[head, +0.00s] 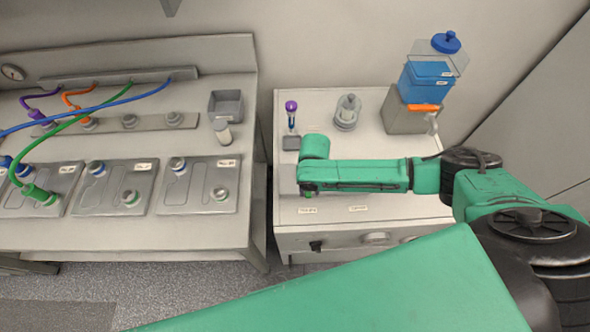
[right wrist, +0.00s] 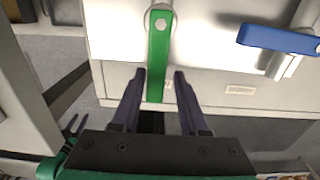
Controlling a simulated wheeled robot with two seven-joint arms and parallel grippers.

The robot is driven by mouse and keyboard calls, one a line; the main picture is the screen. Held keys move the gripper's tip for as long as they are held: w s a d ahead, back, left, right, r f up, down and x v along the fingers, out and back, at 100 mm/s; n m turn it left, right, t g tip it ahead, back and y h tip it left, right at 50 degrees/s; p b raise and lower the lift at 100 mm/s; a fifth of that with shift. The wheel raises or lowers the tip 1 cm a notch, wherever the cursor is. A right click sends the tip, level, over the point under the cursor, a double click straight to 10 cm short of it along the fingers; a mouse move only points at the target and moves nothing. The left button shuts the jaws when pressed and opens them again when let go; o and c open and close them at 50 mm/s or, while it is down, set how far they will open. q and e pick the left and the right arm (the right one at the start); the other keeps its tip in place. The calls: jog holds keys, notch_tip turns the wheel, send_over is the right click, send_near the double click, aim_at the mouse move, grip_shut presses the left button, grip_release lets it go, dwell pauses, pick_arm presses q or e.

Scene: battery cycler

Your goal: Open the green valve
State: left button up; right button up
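The green valve's flat lever handle (right wrist: 159,55) hangs from a round pivot at the top middle of the right wrist view, on the pale front of the cabinet. My right gripper (right wrist: 159,76) is open, with one dark finger on each side of the handle's lower part and a visible gap on both sides. In the head view my right arm reaches in from the right over the small bench, and hides most of the valve area. My left gripper (right wrist: 77,124) seems to show small at the lower left of the right wrist view, its two prongs apart and empty.
A blue lever handle (right wrist: 279,39) is to the right of the green one. The small bench (head: 400,212) carries a glass vessel (head: 347,113), a purple-topped item (head: 291,108) and a blue container (head: 427,83). A gap separates it from the left bench (head: 238,130) with hoses.

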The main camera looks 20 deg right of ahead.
notch_tip(320, 180, up, 4)
jog(key=p, duration=0.3)
jog(key=shift+f, duration=0.25)
jog(key=shift+r, duration=0.15)
notch_tip(320, 180, up, 4)
jog(key=shift+d+r, duration=0.15)
jog(key=shift+s, duration=0.1)
